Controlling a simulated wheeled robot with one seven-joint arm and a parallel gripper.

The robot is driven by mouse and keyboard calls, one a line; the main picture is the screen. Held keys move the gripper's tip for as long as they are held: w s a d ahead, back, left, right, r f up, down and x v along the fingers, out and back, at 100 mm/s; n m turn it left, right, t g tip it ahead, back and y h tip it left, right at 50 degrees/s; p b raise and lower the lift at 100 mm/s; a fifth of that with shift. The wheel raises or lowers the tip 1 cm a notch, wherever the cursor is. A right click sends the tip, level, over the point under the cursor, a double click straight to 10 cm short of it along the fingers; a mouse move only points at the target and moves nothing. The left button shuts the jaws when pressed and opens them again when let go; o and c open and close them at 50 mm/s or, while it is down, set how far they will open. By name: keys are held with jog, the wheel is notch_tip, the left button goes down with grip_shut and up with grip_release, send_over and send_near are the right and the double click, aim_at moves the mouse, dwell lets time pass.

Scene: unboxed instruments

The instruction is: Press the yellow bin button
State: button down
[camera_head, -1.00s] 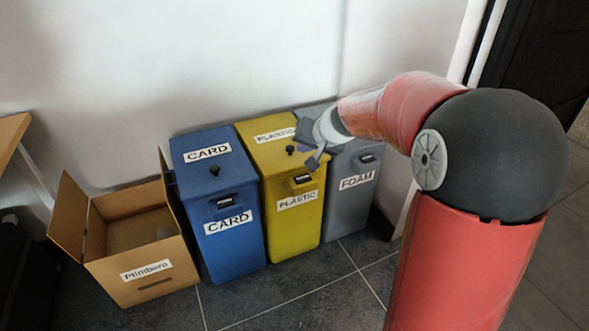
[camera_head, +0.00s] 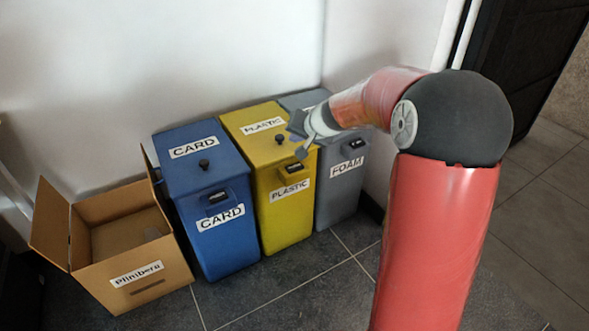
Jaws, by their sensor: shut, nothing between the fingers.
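The yellow bin (camera_head: 285,213) labelled PLASTIC stands between the blue and grey bins. Its black button (camera_head: 281,139) is a small knob on the lid, in plain view. A dark piece, perhaps a handle or latch (camera_head: 292,169), sits on its upper front. My gripper (camera_head: 298,148) is at the end of my red arm, reaching in from the right. It is shut and empty, at the right side of the yellow lid, just right of the button in the picture. Its height above the lid is hard to tell, and I see no clear contact.
The blue CARD bin (camera_head: 222,248) with a similar knob stands to the left. The grey FOAM bin (camera_head: 338,192) stands to the right, partly behind my arm. An open cardboard box (camera_head: 160,268) is at far left. The wall is close behind; tiled floor (camera_head: 290,292) in front is clear.

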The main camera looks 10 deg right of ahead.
notch_tip(320, 180, down, 7)
jog(key=b, duration=0.5)
jog(key=shift+f+b, duration=0.1)
jog(key=shift+b, duration=0.3)
jog(key=shift+f, duration=0.1)
dwell(1.3)
jog(key=shift+f+b, duration=0.35)
jog(key=shift+b, duration=0.3)
jog(key=shift+f, duration=0.35)
dwell(0.4)
jog(key=shift+r, duration=0.8)
jog(key=shift+r+p, duration=2)
jog(key=shift+r, duration=0.55)
